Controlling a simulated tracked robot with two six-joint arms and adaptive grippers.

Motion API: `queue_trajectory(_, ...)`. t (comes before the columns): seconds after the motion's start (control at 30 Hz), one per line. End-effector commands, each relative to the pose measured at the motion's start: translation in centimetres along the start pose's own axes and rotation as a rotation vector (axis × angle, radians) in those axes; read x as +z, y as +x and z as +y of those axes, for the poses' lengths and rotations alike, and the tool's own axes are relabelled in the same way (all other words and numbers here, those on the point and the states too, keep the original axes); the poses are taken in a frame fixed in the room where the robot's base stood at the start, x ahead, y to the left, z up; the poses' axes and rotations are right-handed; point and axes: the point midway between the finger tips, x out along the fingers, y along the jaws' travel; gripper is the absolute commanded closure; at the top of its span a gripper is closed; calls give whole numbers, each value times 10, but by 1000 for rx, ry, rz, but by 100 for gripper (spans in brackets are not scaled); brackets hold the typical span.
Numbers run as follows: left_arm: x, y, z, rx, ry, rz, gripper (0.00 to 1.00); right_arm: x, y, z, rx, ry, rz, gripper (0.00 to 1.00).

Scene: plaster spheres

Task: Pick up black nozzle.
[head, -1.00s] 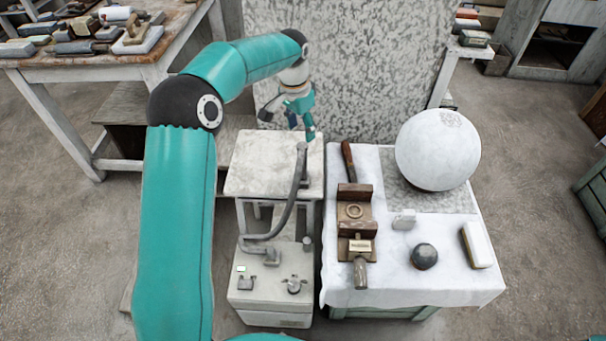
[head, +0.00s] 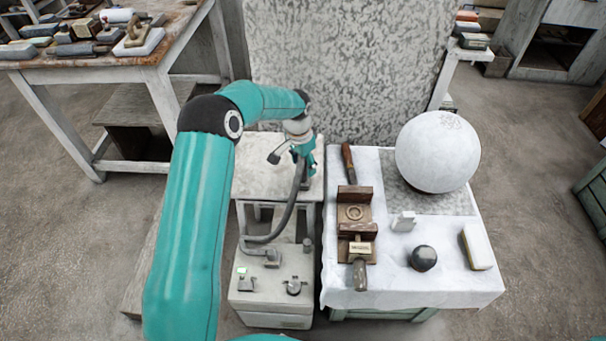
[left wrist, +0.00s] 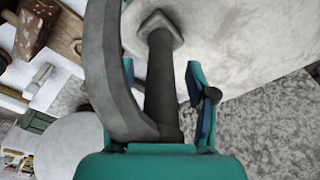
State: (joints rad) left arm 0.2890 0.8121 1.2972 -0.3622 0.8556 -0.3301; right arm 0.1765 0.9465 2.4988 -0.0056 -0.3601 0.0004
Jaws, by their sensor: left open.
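The black nozzle (left wrist: 161,85) appears in the left wrist view as a dark upright cylinder above a square base on the pale stand top (head: 258,165). A grey hose (head: 287,212) curves from its upper end down to the machine; it also shows in the left wrist view (left wrist: 107,75). My left gripper (head: 303,160) is over the right part of the stand top, at the nozzle. In the left wrist view its fingers (left wrist: 163,88) are open, one on each side of the nozzle. Contact cannot be told. In the head view the gripper largely hides the nozzle. My right gripper is not in view.
The pale machine (head: 270,300) stands in front of the stand. To the right, a cloth-covered table (head: 450,290) holds a large white sphere (head: 438,152), a wooden clamp (head: 355,228), a dark ball (head: 423,258) and a block (head: 477,246). A speckled panel (head: 345,70) rises behind.

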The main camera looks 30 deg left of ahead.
Motion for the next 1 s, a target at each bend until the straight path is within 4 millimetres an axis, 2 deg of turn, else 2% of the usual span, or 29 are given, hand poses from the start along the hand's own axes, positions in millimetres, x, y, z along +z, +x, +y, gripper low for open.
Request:
queue_trajectory(0.23, 0, 3, 0, -1, 0, 1, 43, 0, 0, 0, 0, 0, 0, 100)
queue_trajectory(0.6, 0, 2, 0, -1, 0, 1, 100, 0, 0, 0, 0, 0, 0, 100)
queue_trajectory(1.0, -1, -3, 0, -2, 0, 3, 100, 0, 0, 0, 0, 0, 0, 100)
